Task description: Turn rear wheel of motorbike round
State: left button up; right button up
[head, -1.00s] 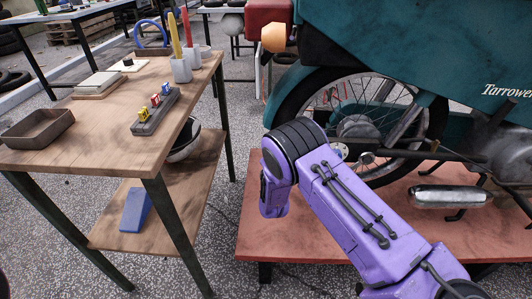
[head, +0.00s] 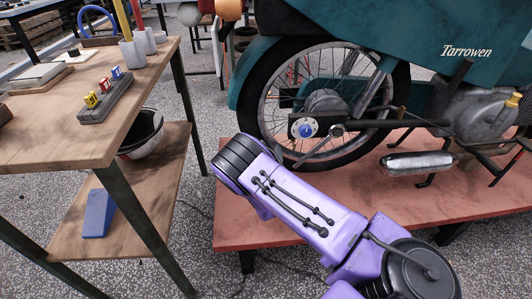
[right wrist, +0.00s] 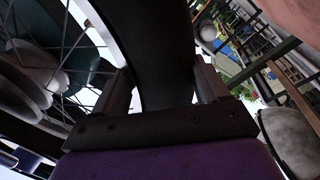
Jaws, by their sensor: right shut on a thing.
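The rear wheel (head: 320,105) of the teal motorbike (head: 430,50) stands upright above a red-brown platform, with its spokes, hub and black tyre showing. In the right wrist view the tyre (right wrist: 155,55) runs between the two fingers of my right gripper (right wrist: 163,88), which is shut on it. The spokes and hub show to the left there. In the head view my purple right arm covers the lower left of the wheel area, and its gripper is hidden. My left gripper is in neither current view.
The red-brown platform (head: 290,228) lies under the motorbike. A wooden workbench (head: 60,135) stands at the left, with a helmet (head: 140,135) and a blue wedge (head: 98,213) on its lower shelf.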

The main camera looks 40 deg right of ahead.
jog(key=shift+s+d+f, duration=0.1)
jog(key=shift+s+f, duration=0.1)
jog(key=shift+f, duration=0.1)
jog(key=o, duration=1.5)
jog(key=shift+r, duration=0.1)
jog(key=p+v, duration=0.2)
jog(key=v, duration=0.8)
jog(key=shift+s, duration=0.2)
